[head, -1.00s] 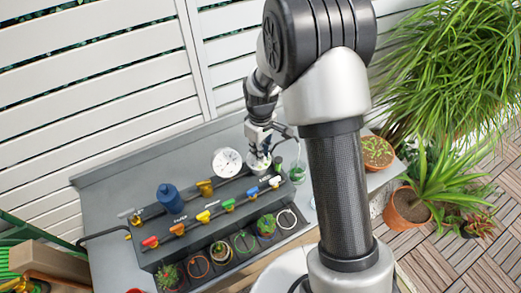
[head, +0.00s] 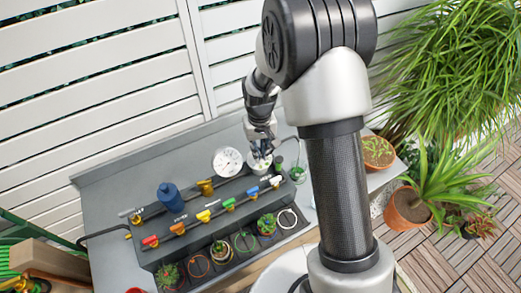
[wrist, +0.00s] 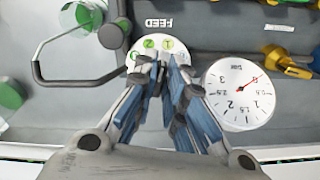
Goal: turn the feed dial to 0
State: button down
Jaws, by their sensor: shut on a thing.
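The feed dial (wrist: 172,44) is a round white plate with green marks, below an upside-down FEED label (wrist: 165,23) in the wrist view. In the head view the dial (head: 257,168) is at the right end of the grey panel, partly under my gripper (head: 262,154). In the wrist view my gripper (wrist: 163,66) has its blue-grey fingers brought together over the dial, shut on its knob. The fingers hide most of the knob and part of the plate. I cannot tell which mark the knob points to.
A white gauge (wrist: 236,97) with a red needle sits right of my fingers in the wrist view. A hose (wrist: 70,82) loops at left.

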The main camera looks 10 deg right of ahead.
jog(key=m, duration=0.4)
jog(key=shift+a+m, duration=0.15)
jog(key=shift+m, duration=0.15)
jog(key=m, duration=0.4)
jog(key=shift+w+a+m, duration=0.15)
jog(key=shift+m, duration=0.15)
jog(key=c, duration=1.7)
grip_release()
jog(key=shift+o, duration=0.2)
notch_tip(320, 180, up, 12)
